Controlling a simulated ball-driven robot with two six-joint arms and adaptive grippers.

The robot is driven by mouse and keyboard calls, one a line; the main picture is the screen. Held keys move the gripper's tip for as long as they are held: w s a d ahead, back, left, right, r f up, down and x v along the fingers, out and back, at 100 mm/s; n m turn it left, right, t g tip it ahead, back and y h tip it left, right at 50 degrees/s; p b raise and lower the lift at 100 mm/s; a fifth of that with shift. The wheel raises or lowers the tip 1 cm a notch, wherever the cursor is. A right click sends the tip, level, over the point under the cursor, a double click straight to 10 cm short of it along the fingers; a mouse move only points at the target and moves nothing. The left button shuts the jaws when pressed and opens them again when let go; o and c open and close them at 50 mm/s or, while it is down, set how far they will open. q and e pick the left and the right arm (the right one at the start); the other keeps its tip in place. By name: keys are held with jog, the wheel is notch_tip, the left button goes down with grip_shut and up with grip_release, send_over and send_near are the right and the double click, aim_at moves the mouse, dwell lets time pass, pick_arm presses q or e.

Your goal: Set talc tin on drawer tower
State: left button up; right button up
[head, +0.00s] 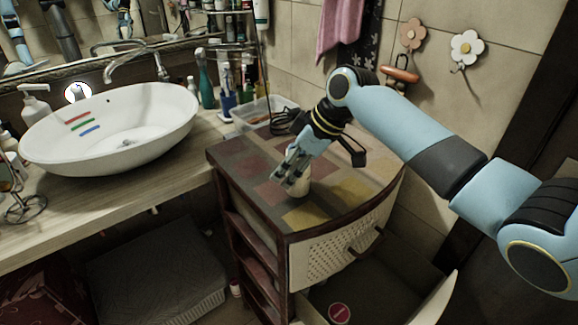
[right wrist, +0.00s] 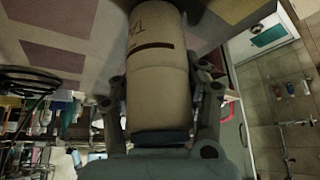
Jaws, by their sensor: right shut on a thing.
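The talc tin (right wrist: 157,70) is a cream cylinder with dark lettering and a dark band; in the right wrist view it sits between the fingers. In the head view only a small part of the tin (head: 302,187) shows beside the fingers. My right gripper (head: 290,178) is shut on it, pointing down over the drawer tower (head: 345,188). The tower has a dark wood frame and a patchwork top of red, yellow and grey squares. The tin is at the top's surface or just above it; I cannot tell whether it touches. My left gripper is not in view.
A white basin (head: 60,140) stands on the wooden counter (head: 110,205) at left. Bottles, a brush cup (head: 228,100) and a clear tray (head: 262,112) stand behind the tower. A lower drawer (head: 432,300) is pulled out. The tower top around the gripper is clear.

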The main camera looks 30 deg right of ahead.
jog(key=o, duration=1.4)
jog(key=shift+r, duration=0.25)
jog(key=b+v, duration=0.1)
jog(key=v, duration=1)
jog(key=shift+s+d+r, duration=0.1)
jog(key=shift+s+r, duration=0.05)
jog(key=shift+r, duration=0.15)
